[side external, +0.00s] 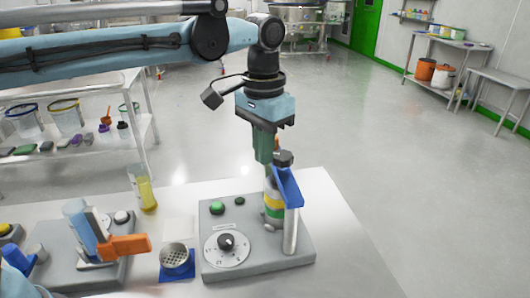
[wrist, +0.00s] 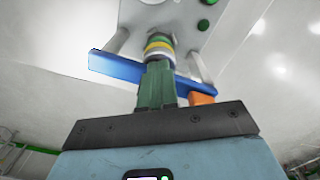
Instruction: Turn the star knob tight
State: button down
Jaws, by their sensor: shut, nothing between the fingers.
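The blue bar also crosses the wrist view (wrist: 117,67). I cannot make out the knob in the wrist view. My gripper (side external: 265,162) points down with its green fingers closed and empty, close beside the knob; I cannot tell whether they touch it. In the wrist view the closed fingertips (wrist: 158,66) overlap the bar. A banded green and yellow cylinder (side external: 273,208) stands under the bar, partly hidden.
A silver post (side external: 291,232) carries the bar on a grey panel box (side external: 257,262) with a dial (side external: 226,243) and green buttons. The table's right side is bare.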

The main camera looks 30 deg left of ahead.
notch_tip(320, 180, up, 6)
jog(key=shift+s+a, duration=0.25)
dwell(0.5)
